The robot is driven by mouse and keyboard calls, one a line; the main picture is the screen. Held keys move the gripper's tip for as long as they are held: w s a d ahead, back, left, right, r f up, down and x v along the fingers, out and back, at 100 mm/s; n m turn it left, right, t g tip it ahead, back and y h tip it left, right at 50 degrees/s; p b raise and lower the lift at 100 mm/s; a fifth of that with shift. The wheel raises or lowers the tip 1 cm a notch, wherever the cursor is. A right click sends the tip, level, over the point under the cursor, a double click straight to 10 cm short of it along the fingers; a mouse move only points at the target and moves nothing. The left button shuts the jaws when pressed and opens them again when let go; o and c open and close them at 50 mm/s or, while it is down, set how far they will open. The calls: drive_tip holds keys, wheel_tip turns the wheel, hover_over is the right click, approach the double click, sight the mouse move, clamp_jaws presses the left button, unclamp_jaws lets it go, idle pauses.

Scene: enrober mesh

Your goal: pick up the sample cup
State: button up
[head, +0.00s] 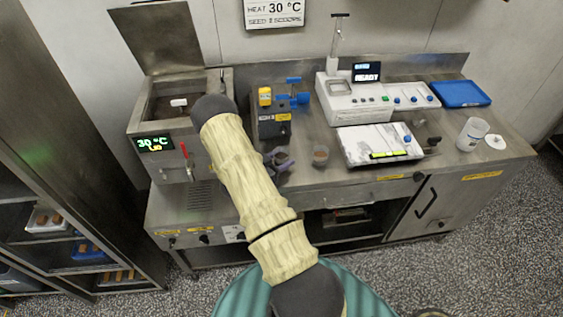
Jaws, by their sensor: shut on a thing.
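My gripper (280,158) is small and dark in the head view, low over the front of the steel counter, just right of my arm. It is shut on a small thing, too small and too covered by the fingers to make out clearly. A small clear cup with brownish contents (320,156) stands upright on the counter to the right of my gripper, apart from it. I cannot tell from this view which of the two is the sample cup.
A heated tank (162,150) reading 30 °C stands left, partly behind my arm. Blue-and-yellow fixtures (283,105), a white "READY" instrument (348,100), a white board (378,146), a blue tray (460,93), a clear tub (472,134) and a white lid (495,141) crowd the counter.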

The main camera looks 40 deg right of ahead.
wheel_tip(320, 180, up, 9)
drive_tip(key=b, duration=0.1)
drive_tip(key=shift+f+b, duration=0.2)
drive_tip(key=shift+b, duration=0.1)
idle(0.4)
drive_tip(key=shift+w+a+f+n+t, duration=0.25)
drive_tip(key=shift+w+n+t, duration=0.15)
drive_tip(key=shift+t, duration=0.1)
drive_tip(key=w+a+n+t, duration=0.1)
drive_tip(key=w+a+f+n+t, duration=0.1)
drive_tip(key=t, duration=0.1)
drive_tip(key=w+a+f+n+t+y, duration=0.1)
drive_tip(key=w, duration=0.1)
drive_tip(key=shift+a+f+t, duration=0.1)
drive_tip(key=shift+f+t, duration=0.1)
drive_tip(key=shift+t, duration=0.2)
drive_tip(key=w+a+f+n+t+y, duration=0.1)
drive_tip(key=a+f+n+t+y, duration=0.2)
drive_tip(key=a, duration=0.5)
drive_tip(key=w+a+f+n+t+y, duration=0.2)
drive_tip(key=a+n+y, duration=0.4)
drive_tip(key=a, duration=0.3)
drive_tip(key=w+a+f+n+t+y, duration=0.2)
drive_tip(key=a+f+n+t+y, duration=0.2)
drive_tip(key=a, duration=0.5)
drive_tip(key=shift+f+n+t+y, duration=0.4)
drive_tip(key=shift+t+y, duration=0.1)
drive_tip(key=shift+y, duration=0.6)
